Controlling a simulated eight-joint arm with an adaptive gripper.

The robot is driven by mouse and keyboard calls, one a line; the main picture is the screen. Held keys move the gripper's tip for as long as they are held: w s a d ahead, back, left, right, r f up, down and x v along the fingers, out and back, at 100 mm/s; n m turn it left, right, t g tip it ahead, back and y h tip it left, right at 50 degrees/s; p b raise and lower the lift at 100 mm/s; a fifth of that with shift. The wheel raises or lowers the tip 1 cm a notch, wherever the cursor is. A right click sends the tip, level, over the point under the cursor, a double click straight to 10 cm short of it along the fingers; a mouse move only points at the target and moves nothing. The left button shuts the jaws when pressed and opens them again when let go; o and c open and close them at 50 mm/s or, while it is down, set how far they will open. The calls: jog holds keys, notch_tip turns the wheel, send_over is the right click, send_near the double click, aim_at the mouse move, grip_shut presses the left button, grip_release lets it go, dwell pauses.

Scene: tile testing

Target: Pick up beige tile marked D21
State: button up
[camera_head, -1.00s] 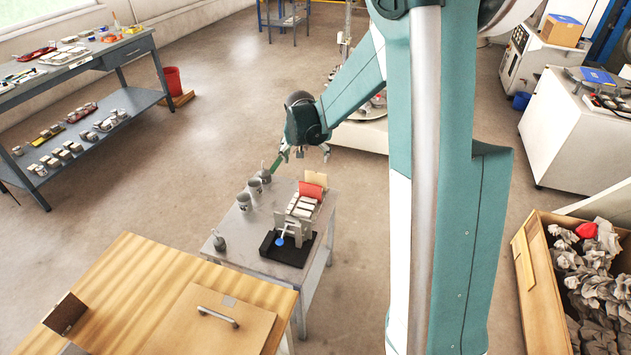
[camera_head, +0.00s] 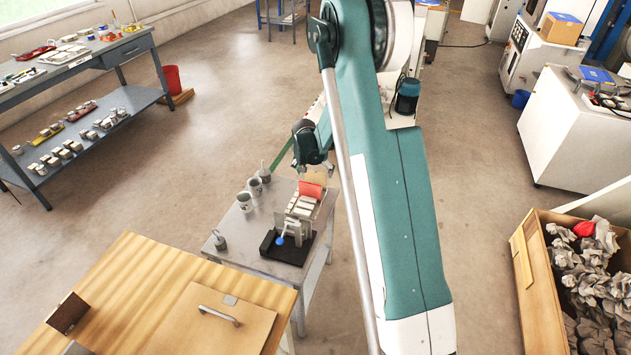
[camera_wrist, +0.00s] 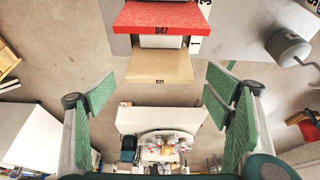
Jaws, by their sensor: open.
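My gripper (camera_wrist: 160,92) is open and empty, with a green-padded finger on each side. The beige tile lies ahead of the fingertips, roughly centred between them, and does not appear to be touched. In the head view my gripper (camera_head: 314,168) hovers at the table's far end, near the red tile (camera_head: 311,190); the beige tile is mostly hidden there.
A rack of pale tiles (camera_head: 300,207) and a black-based stand (camera_head: 287,249) with a blue knob occupy the small grey table (camera_head: 230,258). A wooden worktop (camera_head: 135,275) is nearer. Open floor lies left.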

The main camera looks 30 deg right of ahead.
aim_at(316, 174)
jog(key=shift+w+d+f, duration=0.1)
jog(key=shift+d+f, duration=0.05)
jog(key=shift+f, duration=0.15)
jog(key=shift+b+x, duration=0.3)
jog(key=shift+x, duration=1)
jog(key=shift+b+x, duration=0.95)
jog(key=shift+x, duration=1.65)
jog(key=c, duration=1.1)
